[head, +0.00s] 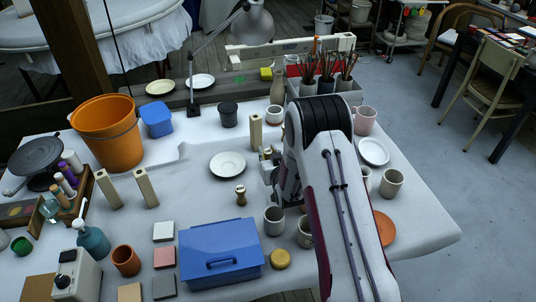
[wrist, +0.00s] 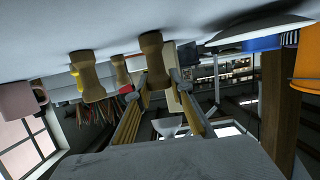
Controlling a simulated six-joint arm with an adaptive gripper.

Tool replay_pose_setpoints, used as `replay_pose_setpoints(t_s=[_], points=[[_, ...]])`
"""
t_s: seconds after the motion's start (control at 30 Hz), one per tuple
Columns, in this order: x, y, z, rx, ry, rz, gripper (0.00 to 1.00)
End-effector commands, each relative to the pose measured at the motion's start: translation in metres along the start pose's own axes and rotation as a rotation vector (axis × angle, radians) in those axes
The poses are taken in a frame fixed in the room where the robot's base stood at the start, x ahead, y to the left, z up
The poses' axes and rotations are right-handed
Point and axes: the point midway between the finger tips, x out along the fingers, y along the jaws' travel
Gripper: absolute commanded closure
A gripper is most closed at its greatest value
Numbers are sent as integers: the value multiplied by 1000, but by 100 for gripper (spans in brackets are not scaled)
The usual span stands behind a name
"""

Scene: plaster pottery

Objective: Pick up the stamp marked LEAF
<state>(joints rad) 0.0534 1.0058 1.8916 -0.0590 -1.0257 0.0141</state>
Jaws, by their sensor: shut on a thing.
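My gripper (head: 268,162) is low over the table, just right of the white plate and partly hidden by my arm. In the wrist view, which is tipped over with the table at the top, its fingers (wrist: 158,88) are shut on a waisted wooden stamp (wrist: 152,62). Whether this stamp touches the table is unclear. Two similar wooden stamps (wrist: 88,76) and (wrist: 121,72) stand beside it in that view. Another small wooden stamp (head: 241,195) stands upright below the plate in the head view. No LEAF mark is readable on any stamp.
A wooden block (head: 255,131) stands just behind my gripper. The white plate (head: 228,164) lies to its left. Grey mugs (head: 274,221) and a blue box (head: 221,253) are in front. A pink mug (head: 365,121) stands behind right. The cloth left of the plate is fairly clear.

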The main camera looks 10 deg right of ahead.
Motion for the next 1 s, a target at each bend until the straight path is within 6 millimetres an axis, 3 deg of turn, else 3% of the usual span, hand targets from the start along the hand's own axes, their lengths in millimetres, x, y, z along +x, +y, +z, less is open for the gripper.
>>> replay_pose_setpoints(t_s=[0.27, 0.8, 1.0], points=[[-4, 0, -16, 0, 2, 0, 95], [-23, 0, -76, 0, 4, 0, 95], [-27, 0, -90, 1, 3, 0, 95]])
